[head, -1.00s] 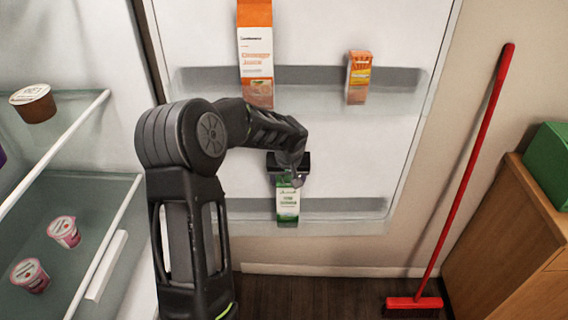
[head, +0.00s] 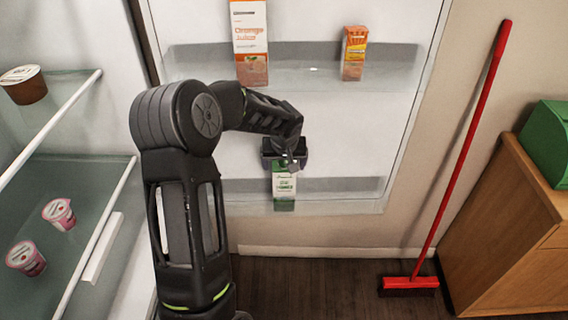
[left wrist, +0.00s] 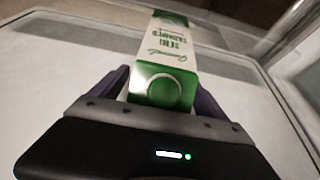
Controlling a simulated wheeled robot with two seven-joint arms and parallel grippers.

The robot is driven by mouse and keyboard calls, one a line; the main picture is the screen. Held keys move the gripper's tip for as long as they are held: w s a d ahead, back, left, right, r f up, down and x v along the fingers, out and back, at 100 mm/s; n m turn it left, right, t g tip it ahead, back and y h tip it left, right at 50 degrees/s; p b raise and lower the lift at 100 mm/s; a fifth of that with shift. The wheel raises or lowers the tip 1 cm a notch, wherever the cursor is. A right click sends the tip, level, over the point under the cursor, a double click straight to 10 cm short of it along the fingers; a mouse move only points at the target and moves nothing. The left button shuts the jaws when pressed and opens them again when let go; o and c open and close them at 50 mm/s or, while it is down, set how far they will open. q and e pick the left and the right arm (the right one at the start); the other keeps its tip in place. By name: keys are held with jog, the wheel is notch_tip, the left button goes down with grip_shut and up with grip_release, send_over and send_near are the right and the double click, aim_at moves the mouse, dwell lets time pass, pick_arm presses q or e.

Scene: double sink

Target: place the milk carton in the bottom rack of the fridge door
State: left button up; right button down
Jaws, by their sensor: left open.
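The green and white milk carton (head: 284,187) stands upright in the bottom rack (head: 340,190) of the fridge door. Its green top with a round cap (left wrist: 162,90) faces the left wrist view. My left gripper (head: 284,152) is just above the carton in the head view. In the left wrist view my left gripper (left wrist: 162,100) is open, with one dark purple finger on each side of the carton's top. Whether the fingers touch it is unclear. My right gripper is not in view.
An orange juice carton (head: 250,45) and a small orange box (head: 353,53) stand in the door rack above. Fridge shelves with pink cups (head: 59,213) and a brown tub (head: 23,85) are at left. A red broom (head: 460,165) leans at right by a wooden cabinet (head: 510,235).

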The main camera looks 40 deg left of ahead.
pick_arm(q)
jog(key=shift+r, duration=0.2)
jog(key=v, duration=1.2)
jog(key=shift+b, duration=0.35)
jog(key=shift+f, duration=0.1)
